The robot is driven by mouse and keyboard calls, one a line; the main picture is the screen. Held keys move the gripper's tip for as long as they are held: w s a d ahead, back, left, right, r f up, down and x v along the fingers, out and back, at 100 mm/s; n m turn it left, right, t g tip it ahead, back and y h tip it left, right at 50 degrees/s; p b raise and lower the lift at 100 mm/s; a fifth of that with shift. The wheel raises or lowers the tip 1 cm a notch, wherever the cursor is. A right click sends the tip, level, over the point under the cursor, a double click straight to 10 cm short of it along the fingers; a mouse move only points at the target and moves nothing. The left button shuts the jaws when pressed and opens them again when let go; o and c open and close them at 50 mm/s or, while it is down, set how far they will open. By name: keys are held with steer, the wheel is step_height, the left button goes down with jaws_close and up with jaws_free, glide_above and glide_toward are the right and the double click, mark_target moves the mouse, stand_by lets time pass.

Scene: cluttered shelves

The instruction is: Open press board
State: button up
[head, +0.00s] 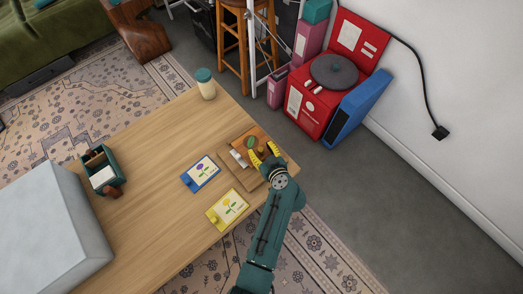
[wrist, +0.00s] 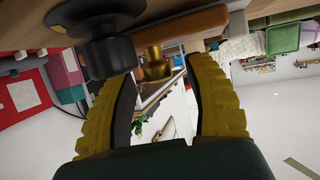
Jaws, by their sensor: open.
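The wooden press board (head: 230,172) lies near the right end of the table, with a more orange wooden piece, a small green item and a white item on it. My gripper (head: 265,153) is at its right side, its yellow fingers spread and empty. In the wrist view, my gripper (wrist: 165,110) has its two fingers wide apart. A brass-coloured knob (wrist: 153,65) shows just beyond and between them, under an orange-brown wooden edge (wrist: 190,28). A dark round knob (wrist: 108,45) is close to the left finger. Whether either finger touches anything is unclear.
A blue flower card (head: 201,173) and a yellow flower card (head: 228,208) lie left of the board. A teal-lidded jar (head: 205,84), a dark green caddy (head: 103,172) and a large grey box (head: 45,235) stand on the table (head: 150,130). Free tabletop lies between them.

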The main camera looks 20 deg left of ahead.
steer(key=shift+s+d, duration=0.1)
jaws_close()
steer(key=shift+r, duration=0.1)
